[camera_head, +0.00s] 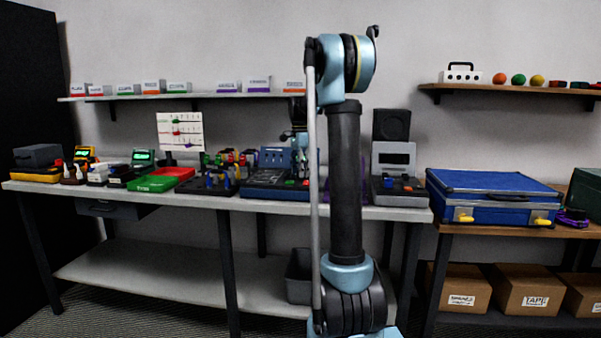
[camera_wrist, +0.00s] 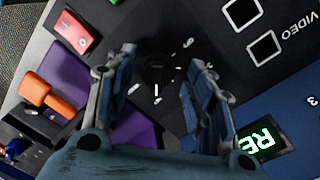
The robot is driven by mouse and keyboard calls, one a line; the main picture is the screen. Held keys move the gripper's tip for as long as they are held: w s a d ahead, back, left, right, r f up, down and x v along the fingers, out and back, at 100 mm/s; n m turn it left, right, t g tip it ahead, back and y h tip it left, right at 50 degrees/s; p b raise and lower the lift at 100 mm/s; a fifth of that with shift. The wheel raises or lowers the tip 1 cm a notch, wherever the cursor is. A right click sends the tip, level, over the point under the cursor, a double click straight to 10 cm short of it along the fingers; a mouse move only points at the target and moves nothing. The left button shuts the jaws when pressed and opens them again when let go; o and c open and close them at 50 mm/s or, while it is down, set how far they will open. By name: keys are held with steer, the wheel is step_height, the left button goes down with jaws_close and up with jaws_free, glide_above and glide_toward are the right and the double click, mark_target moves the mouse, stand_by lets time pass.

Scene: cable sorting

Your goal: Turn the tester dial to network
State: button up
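In the head view the blue and dark tester (camera_head: 272,178) is on the bench, partly hidden by my arm.
In the wrist view a red item (camera_wrist: 73,33), orange pieces (camera_wrist: 40,95) and purple surfaces lie left of the panel. In the head view, the bench (camera_head: 110,190) is crowded with devices left of the tester, and a grey device (camera_head: 394,165) stands right of my arm.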

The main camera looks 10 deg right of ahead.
steer(key=shift+r, duration=0.1)
step_height(320, 180, up, 12)
steer(key=shift+w, duration=0.4)
steer(key=shift+s+a+f, duration=0.1)
steer(key=shift+f, duration=0.1)
steer(key=s+f+n+t, duration=0.1)
steer(key=s+f+n, duration=0.35)
steer(key=s, duration=0.85)
steer(key=s+f+n, duration=0.4)
steer(key=s+f, duration=0.1)
steer(key=s, duration=0.8)
steer(key=s+f+n+t, duration=0.1)
steer(key=s+f+n, duration=0.5)
steer(key=s+f, duration=1.3)
steer(key=shift+f+t, duration=0.4)
steer(key=shift+f, duration=0.45)
steer(key=shift+n, duration=0.25)
